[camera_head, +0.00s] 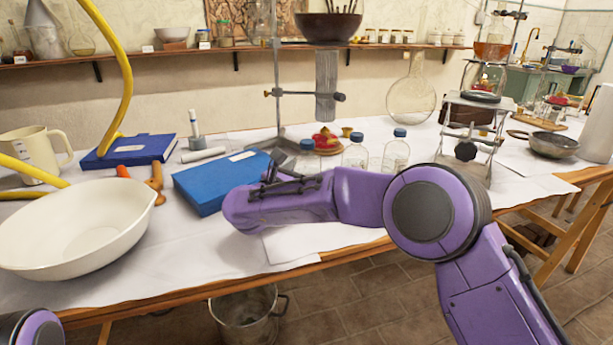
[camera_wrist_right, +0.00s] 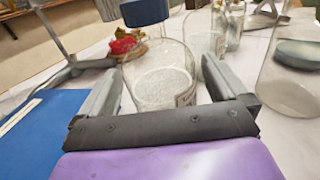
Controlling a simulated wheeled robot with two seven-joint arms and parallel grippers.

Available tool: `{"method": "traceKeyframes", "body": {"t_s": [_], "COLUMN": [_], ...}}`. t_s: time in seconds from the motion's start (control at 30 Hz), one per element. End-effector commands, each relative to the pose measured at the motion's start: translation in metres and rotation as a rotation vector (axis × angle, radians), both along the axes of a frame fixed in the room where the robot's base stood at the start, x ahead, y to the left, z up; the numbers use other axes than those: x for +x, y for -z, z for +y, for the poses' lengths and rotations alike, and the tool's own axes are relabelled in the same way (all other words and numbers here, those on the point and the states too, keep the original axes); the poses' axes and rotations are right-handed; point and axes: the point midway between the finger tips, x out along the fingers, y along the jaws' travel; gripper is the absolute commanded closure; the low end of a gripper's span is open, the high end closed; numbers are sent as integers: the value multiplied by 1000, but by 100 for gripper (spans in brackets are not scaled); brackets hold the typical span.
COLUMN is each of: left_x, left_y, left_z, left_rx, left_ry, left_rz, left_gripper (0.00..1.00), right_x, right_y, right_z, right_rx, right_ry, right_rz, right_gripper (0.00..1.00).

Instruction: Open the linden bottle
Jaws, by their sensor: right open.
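Three clear glass bottles with blue caps stand in a row on the white-covered table: a left one (camera_head: 307,160), a middle one (camera_head: 355,151) and a right one (camera_head: 396,152). I cannot read their labels, so I cannot tell which is linden. My right gripper (camera_head: 290,183) is open at the left bottle. In the right wrist view, the fingers (camera_wrist_right: 161,66) are spread on either side of a bottle body (camera_wrist_right: 163,78) holding pale contents; contact is not clear. Its blue cap (camera_wrist_right: 145,12) is on, above the fingers. My left gripper is not in view.
A blue book (camera_head: 215,183) lies left of my right gripper. A metal stand (camera_head: 277,90) and a dish of red and yellow things (camera_head: 326,140) are behind. A lab jack (camera_head: 468,135) stands right of the bottles. A white bowl (camera_head: 75,230) fills the left front.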

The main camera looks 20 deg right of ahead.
Motion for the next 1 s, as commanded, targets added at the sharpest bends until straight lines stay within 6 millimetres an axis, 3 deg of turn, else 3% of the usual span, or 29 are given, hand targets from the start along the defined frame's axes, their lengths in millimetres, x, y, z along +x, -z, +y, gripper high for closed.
{"method": "traceKeyframes", "body": {"t_s": [0.13,0.37,0.5,0.6,0.87,1.0], "left_x": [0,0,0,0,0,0], "left_y": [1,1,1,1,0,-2], "left_z": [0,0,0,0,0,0], "left_rx": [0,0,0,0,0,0], "left_ry": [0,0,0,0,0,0], "left_rz": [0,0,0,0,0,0], "left_gripper": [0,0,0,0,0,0], "right_x": [12,13,13,13,13,13], "right_y": [0,0,0,-1,-3,-17], "right_z": [-16,-17,-17,-17,-17,-17], "right_rx": [0,-1,-1,-1,0,1], "right_ry": [2,0,0,0,0,1], "right_rz": [0,1,1,-2,-1,-3], "right_gripper": [0,0,46,72,72,72]}}
